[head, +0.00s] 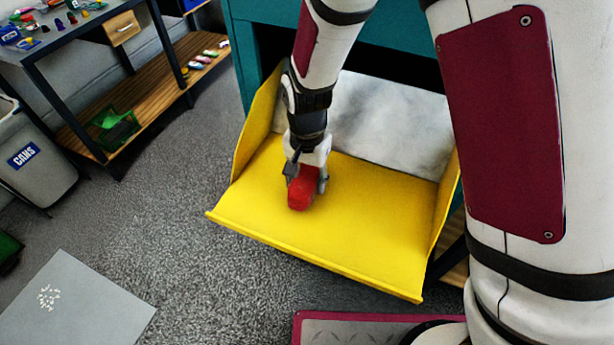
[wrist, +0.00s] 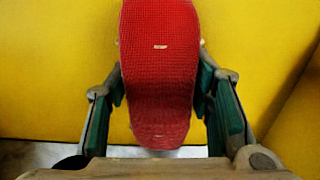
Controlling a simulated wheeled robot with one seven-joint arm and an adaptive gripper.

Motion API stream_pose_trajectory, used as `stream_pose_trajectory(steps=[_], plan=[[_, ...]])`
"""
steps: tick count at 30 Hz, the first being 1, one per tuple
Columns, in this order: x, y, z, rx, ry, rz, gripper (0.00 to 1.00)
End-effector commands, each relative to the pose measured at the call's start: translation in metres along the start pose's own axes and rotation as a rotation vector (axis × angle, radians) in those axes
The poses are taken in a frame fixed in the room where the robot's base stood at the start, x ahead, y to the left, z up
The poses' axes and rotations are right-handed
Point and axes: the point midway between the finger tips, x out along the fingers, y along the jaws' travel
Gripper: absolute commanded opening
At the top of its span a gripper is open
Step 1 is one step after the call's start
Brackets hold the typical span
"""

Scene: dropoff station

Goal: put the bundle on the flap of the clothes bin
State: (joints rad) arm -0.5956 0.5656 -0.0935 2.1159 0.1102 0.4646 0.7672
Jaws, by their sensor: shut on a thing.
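The bundle (head: 300,192) is a red, rounded roll of woven cloth. My gripper (head: 305,182) is shut on it, over the yellow flap (head: 370,225) of the teal clothes bin (head: 262,45). In the wrist view the red bundle (wrist: 160,75) lies lengthwise between my gripper's green-padded fingers (wrist: 165,100), with yellow filling the background. The flap is open and tilted out, with raised yellow sides. I cannot tell whether the bundle touches the flap.
A grey inner panel (head: 385,115) lies behind the flap. A shelf unit (head: 150,90) with small items stands at the upper left. A grey bin marked CANS (head: 35,155) is at the left. Grey carpet (head: 190,165) is clear left of the flap.

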Motion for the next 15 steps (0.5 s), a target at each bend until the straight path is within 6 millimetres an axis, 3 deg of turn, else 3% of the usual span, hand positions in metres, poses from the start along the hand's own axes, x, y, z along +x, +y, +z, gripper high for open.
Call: stream_pose_trajectory(steps=[7, 8, 10, 15], plan=[[0.0027, 0.0, 0.0001, -0.001, 0.0, 0.0, 0.15], [0.0031, 0.0001, 0.0002, -0.001, 0.0, 0.0, 0.5], [0.0026, 0.0, 0.0003, -0.001, 0.0, 0.0, 0.66], [0.0024, 0.0, 0.0003, -0.001, 0.0, 0.0, 0.68]])
